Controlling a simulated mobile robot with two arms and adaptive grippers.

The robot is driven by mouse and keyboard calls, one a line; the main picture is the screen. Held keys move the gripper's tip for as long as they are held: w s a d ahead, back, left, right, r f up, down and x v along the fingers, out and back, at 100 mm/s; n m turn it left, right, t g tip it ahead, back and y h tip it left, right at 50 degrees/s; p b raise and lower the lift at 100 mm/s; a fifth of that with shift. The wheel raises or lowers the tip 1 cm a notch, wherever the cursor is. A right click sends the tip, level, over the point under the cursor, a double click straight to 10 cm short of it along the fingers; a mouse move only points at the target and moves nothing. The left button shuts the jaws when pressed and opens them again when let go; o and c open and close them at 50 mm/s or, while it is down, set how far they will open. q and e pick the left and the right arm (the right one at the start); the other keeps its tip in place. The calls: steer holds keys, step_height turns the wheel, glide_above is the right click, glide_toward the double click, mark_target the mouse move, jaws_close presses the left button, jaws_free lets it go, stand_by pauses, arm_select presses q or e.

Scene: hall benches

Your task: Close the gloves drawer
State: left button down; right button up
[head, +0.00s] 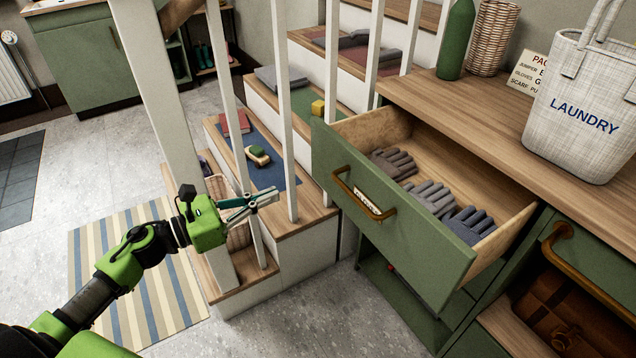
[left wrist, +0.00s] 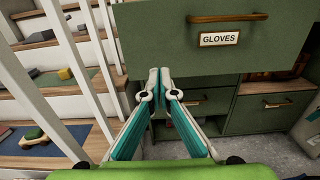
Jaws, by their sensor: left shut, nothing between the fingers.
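The gloves drawer (head: 400,213) is green with a wooden inside and stands pulled out from the cabinet. Several gloves (head: 432,198) in brown, grey and blue lie in it. Its front carries a bronze bar handle (head: 352,196) and a white label, which reads GLOVES in the left wrist view, where the drawer front (left wrist: 150,35) fills the top. My left gripper (head: 276,194) is shut and empty, to the left of the drawer front and apart from it. In the left wrist view its fingertips (left wrist: 159,72) point toward the cabinet, below the handle. My right gripper is not in view.
White balusters (head: 287,110) and wooden stairs (head: 307,219) stand beside my left gripper. A laundry bag (head: 580,105), green bottle (head: 456,40), wicker vase (head: 494,38) and sign stand on the cabinet top (head: 450,100). Grey floor (head: 300,318) lies clear in front.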

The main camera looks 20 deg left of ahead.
mark_target(330, 171)
arm_select(q)
steer(key=x, duration=1.2)
steer(key=shift+w+r+p, duration=0.1)
steer(key=shift+w+p, duration=0.05)
steer(key=shift+p, duration=0.2)
steer(key=shift+w+d, duration=0.35)
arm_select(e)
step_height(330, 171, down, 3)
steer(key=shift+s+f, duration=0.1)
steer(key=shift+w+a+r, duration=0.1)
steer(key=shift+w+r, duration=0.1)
